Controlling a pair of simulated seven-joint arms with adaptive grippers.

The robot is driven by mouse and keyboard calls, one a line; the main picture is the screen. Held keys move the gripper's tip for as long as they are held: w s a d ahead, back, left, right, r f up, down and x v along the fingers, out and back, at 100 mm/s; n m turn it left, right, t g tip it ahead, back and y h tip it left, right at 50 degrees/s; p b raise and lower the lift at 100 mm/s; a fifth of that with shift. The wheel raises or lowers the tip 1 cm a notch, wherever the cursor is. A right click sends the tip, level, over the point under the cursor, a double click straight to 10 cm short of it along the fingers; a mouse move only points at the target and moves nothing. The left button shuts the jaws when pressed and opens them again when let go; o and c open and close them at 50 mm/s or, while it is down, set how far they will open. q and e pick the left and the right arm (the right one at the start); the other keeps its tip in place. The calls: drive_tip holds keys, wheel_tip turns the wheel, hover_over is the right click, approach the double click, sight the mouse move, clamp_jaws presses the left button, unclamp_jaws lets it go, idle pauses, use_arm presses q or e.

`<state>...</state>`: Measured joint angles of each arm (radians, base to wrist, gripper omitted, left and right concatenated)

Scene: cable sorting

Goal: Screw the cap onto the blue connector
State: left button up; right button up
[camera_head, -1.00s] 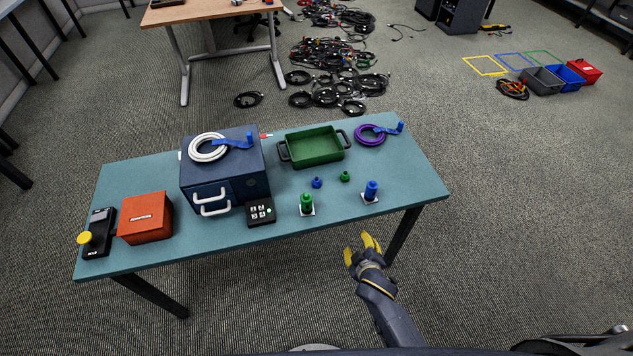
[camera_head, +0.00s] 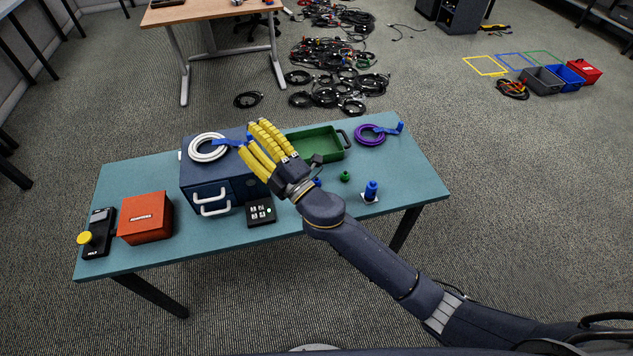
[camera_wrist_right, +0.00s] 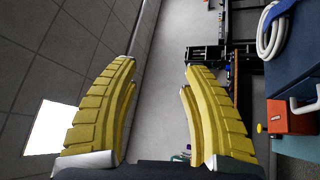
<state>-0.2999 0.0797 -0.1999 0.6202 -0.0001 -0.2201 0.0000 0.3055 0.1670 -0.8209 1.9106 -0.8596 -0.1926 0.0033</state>
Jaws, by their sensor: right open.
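The blue connector (camera_head: 371,190) stands upright on a small white base near the right front of the teal table. The green connector is hidden by my arm. My left gripper is not in view.
The drawer box (camera_head: 205,180) carries a white cable coil (camera_head: 208,147). The green tray (camera_head: 346,152) and a purple cable coil (camera_head: 370,136) lie at the back. A black keypad (camera_head: 260,212), a red box (camera_head: 145,218) and a yellow-button device (camera_head: 98,234) stand in front and at left.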

drive_tip(key=s+a+r+n+g+y, duration=0.2)
drive_tip(key=s+a+n+g+y, duration=0.25)
drive_tip(key=a+n+g, duration=0.4)
drive_tip(key=s+a+f+n+g+h, duration=0.4)
drive_tip(key=f+n+g+h, duration=0.1)
drive_tip(key=f+n+g, duration=0.5)
drive_tip(key=w+d+f+n+h, duration=0.2)
drive_tip(key=w+d+f+h, duration=0.25)
drive_tip(key=d, duration=0.25)
drive_tip(key=w+d+f+n+h, duration=0.1)
drive_tip(key=w+d+f+h, duration=0.2)
drive_tip(key=w+d+h, duration=0.25)
drive_tip(key=w+d+r+t+h, duration=0.1)
drive_tip(key=w+d+h, duration=0.1)
drive_tip(key=w+d, duration=0.2)
drive_tip(key=w+d+r+m+t+h, duration=0.1)
drive_tip(key=w+d, duration=0.4)
drive_tip(key=d, duration=0.5)
drive_tip(key=shift+w+d+r+t+h, duration=0.15)
drive_tip(key=shift+d+r+t+h, duration=0.2)
drive_tip(key=shift+r+h, duration=0.5)
drive_tip(key=shift+f+m, duration=0.1)
drive_tip(key=shift+m, duration=0.15)
